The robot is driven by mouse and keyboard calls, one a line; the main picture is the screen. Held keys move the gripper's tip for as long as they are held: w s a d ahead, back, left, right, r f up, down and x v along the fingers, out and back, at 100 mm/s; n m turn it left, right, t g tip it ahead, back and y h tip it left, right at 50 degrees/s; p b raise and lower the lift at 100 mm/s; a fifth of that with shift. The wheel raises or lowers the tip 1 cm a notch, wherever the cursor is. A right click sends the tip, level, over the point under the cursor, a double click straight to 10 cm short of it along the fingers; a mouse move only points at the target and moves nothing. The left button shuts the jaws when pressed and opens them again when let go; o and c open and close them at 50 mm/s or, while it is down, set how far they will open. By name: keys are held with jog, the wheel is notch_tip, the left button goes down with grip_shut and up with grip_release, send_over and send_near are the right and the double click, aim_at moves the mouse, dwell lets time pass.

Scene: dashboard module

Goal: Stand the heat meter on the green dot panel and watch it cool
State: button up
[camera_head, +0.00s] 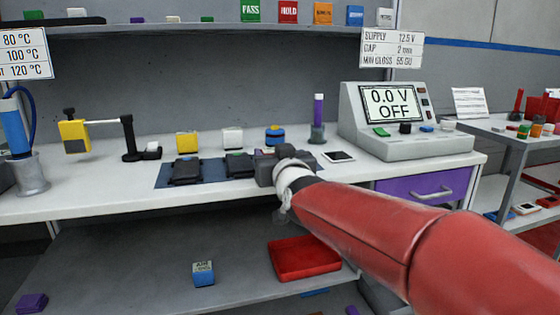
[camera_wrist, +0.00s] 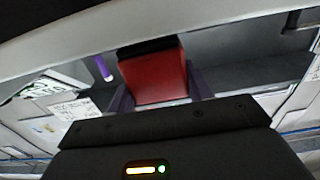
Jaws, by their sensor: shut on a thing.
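My gripper (camera_head: 270,167) is at the table's middle, over the right part of the blue mat. In the wrist view it is shut on a red block (camera_wrist: 157,78) with a black end, held between dark purplish fingers. This block may be the heat meter; my gripper hides it in the head view. Two dark panels, a left one (camera_head: 187,171) and a right one (camera_head: 240,165), lie on the blue mat (camera_head: 163,177). The right panel is just left of my gripper. I cannot tell which panel bears a green dot.
Yellow (camera_head: 187,142), white (camera_head: 232,138) and blue-yellow (camera_head: 275,136) pieces stand behind the mat. A purple-topped post (camera_head: 319,112) and the power supply (camera_head: 405,135), reading "0.0 V OFF", stand to the right. A dark stand (camera_head: 128,138) is at left. A red tray (camera_head: 303,259) is below.

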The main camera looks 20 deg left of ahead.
jog(key=shift+f, duration=0.2)
jog(key=o, duration=1.1)
